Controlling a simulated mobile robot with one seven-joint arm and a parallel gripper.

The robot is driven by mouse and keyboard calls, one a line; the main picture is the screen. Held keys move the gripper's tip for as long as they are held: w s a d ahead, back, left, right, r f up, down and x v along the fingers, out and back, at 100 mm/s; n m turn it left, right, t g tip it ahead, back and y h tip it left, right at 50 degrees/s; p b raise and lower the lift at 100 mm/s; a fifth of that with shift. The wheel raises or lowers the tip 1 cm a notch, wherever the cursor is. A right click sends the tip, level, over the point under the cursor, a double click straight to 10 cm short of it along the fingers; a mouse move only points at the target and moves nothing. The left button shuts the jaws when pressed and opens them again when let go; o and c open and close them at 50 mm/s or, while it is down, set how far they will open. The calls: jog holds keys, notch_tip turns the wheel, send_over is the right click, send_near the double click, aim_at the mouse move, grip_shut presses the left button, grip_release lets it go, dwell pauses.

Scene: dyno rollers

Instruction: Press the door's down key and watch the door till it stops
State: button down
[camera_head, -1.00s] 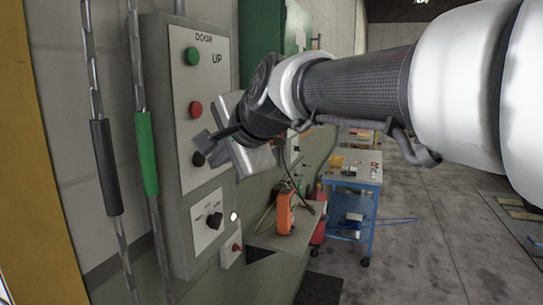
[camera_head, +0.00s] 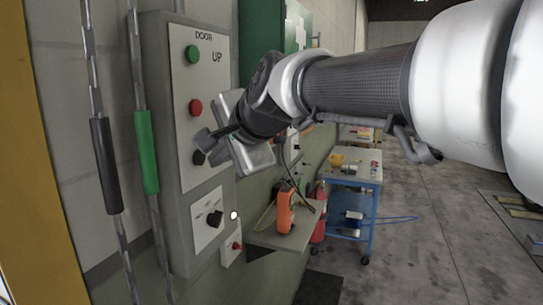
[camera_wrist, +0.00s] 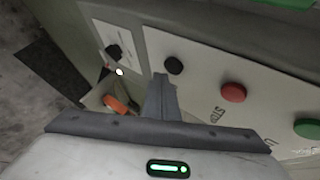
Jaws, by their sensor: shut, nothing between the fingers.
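The grey door control box (camera_head: 160,100) is on the wall at left. Its panel has a green UP button (camera_head: 191,54), a red button (camera_head: 195,107) and a black button (camera_head: 198,158) lowest in the row. In the wrist view the black button (camera_wrist: 173,65) shows just beyond my fingertips, with the red button (camera_wrist: 233,92) and green button (camera_wrist: 307,128) to its right. My gripper (camera_head: 204,140) is shut and empty, its tips close by the black button. I cannot tell whether they touch it. The black button's lettering is hidden. The door itself is not recognisable in view.
A rotary switch (camera_head: 215,219) sits on a plate below the buttons. Two hanging chains with a black sleeve (camera_head: 106,165) and a green sleeve (camera_head: 146,152) run left of the panel. A shelf with an orange device (camera_head: 285,210) and a blue cart (camera_head: 352,205) stand to the right.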

jog(key=shift+a, duration=0.1)
dwell(0.7)
jog(key=shift+w+a+p, duration=0.15)
jog(key=shift+a+p, duration=0.15)
